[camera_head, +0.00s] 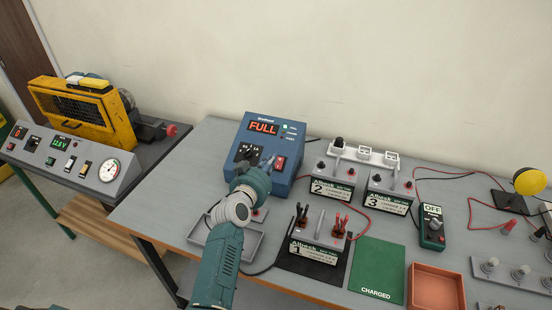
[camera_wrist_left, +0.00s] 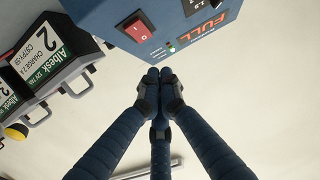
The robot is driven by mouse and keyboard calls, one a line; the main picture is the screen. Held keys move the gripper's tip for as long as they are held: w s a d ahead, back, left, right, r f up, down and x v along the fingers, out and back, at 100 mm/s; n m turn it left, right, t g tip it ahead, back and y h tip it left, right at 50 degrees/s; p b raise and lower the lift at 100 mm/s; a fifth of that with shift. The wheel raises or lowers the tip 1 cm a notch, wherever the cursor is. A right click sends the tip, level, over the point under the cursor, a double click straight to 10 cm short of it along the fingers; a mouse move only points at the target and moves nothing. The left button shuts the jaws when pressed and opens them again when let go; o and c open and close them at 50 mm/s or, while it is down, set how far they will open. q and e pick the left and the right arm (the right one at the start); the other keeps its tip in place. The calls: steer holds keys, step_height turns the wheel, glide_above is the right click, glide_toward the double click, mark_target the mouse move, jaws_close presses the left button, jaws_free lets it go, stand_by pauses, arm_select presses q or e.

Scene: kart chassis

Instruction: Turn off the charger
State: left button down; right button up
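The blue charger (camera_head: 243,137) stands at the back of the grey table, its orange display (camera_head: 263,127) reading FULL. Its red rocker switch (camera_head: 280,163) is at the lower right of its front; it shows large at the top of the left wrist view (camera_wrist_left: 137,28). A green light (camera_head: 286,126) shows on the charger. My left gripper (camera_wrist_left: 160,72) is shut and empty, its fingertips together, in front of the charger near the switch and apparently apart from it. In the head view my left gripper (camera_head: 266,164) partly hides the charger's lower front. My right gripper is not in view.
Batteries 2 (camera_head: 332,184) and 3 (camera_head: 387,196) stand right of the charger. Another battery (camera_head: 318,246) with black and red clips stands in front, wired by cables. A green CHARGED mat (camera_head: 377,268), orange tray (camera_head: 436,290) and OFF meter (camera_head: 432,232) lie to the right.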

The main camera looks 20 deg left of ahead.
mark_target(275, 174)
arm_select(q)
steer(key=w+f, duration=0.1)
steer(key=w, duration=0.1)
steer(key=w+f, duration=0.1)
steer(key=w, duration=0.1)
steer(key=shift+f, duration=0.4)
steer(key=shift+w+f, duration=0.35)
steer(key=shift+f, duration=0.15)
